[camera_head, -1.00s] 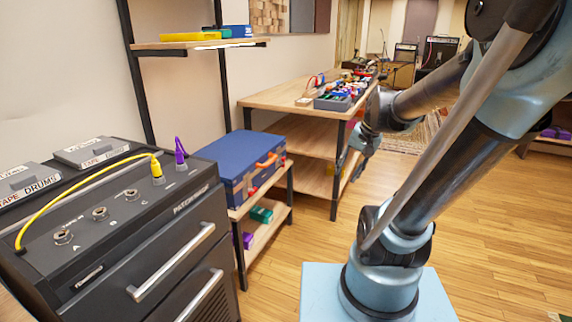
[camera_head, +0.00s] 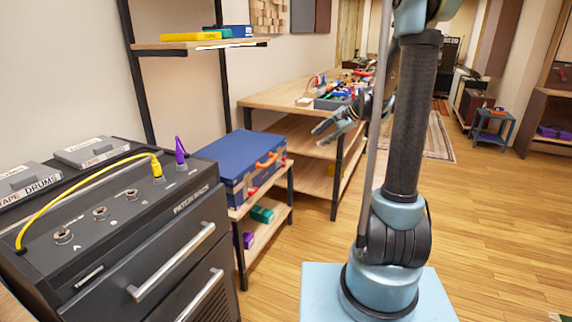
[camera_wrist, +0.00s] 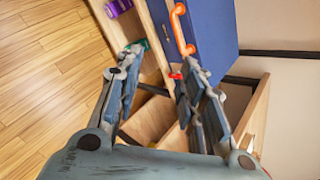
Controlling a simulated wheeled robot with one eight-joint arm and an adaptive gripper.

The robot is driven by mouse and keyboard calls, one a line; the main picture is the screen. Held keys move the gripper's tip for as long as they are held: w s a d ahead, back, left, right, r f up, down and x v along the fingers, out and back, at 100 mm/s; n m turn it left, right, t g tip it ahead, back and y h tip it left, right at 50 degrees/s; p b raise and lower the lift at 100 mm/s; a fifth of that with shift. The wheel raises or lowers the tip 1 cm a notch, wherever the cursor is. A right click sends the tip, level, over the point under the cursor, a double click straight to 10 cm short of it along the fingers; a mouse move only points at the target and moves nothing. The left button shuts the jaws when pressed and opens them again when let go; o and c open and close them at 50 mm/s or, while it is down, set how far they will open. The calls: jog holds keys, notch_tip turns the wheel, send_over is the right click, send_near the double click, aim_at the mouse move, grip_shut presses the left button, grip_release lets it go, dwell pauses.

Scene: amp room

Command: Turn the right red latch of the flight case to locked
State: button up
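The blue flight case (camera_head: 232,160) lies on a low wooden shelf, its front carrying an orange handle (camera_head: 266,160) and two red latches. The left red latch (camera_head: 252,190) and the right red latch (camera_head: 283,163) are small in the head view. In the wrist view, the case (camera_wrist: 215,35) is at the upper right, with the handle (camera_wrist: 178,25) on its front. The right latch (camera_wrist: 175,75) shows just beside a fingertip; its turn position is too small to tell. My gripper (camera_head: 322,128) is open and empty, right of the case; its spread fingers (camera_wrist: 160,65) also show in the wrist view.
The wooden bench (camera_head: 285,95) with cables and small parts stands behind the case. The black patch rack (camera_head: 140,235) is at the left. A green box (camera_head: 262,214) and a purple box (camera_head: 248,240) sit under the case.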

jog(key=w+a+f+m+y, duration=0.15)
jog(key=w+f, duration=0.25)
jog(key=w, duration=0.5)
jog(key=m+t+y, duration=0.3)
jog(key=m+y, duration=0.4)
jog(key=m, duration=0.3)
send_near(282, 162)
jog(key=w+r+x, duration=0.1)
jog(key=x, duration=0.7)
jog(key=shift+d, duration=0.15)
grip_shut()
